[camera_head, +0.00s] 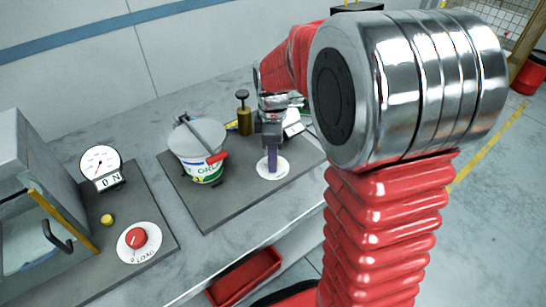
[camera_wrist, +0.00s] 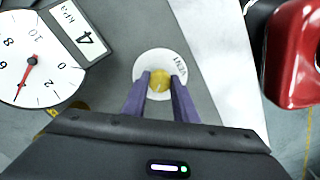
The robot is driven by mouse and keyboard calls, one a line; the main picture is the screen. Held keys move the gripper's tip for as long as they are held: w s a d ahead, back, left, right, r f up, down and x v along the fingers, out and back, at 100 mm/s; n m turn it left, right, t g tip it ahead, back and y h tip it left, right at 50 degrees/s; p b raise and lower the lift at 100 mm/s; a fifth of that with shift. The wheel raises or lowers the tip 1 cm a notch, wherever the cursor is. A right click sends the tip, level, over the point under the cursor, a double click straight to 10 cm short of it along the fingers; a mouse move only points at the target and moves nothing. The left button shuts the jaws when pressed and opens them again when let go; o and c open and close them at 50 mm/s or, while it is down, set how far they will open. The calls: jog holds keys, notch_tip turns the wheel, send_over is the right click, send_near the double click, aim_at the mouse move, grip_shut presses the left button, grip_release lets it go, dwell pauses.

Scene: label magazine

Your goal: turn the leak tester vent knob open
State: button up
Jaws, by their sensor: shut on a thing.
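The vent knob (camera_wrist: 160,80) is a small yellow knob on a white disc marked VENT (camera_wrist: 148,63) in the wrist view. My gripper (camera_wrist: 162,77) has its two purple fingers on either side of the knob, shut on it. In the head view my gripper (camera_head: 272,160) points down onto the white disc (camera_head: 264,173), and the knob is hidden behind the fingers. The round dial gauge (camera_wrist: 28,57) is at the left of the wrist view, beside a plate reading 4 kPa (camera_wrist: 78,36).
A brass plunger-like part (camera_head: 244,116) stands behind. Further left are another gauge (camera_head: 100,161) and a red LOAD knob (camera_head: 135,238). A red bin (camera_head: 245,277) is below the bench.

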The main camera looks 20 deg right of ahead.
jog(key=c, duration=0.4)
jog(key=shift+m, duration=0.4)
jog(key=m, duration=0.6)
jog(key=shift+m, duration=0.4)
jog(key=m, duration=0.4)
jog(key=shift+m, duration=0.3)
jog(key=m, duration=0.4)
jog(key=shift+m, duration=0.4)
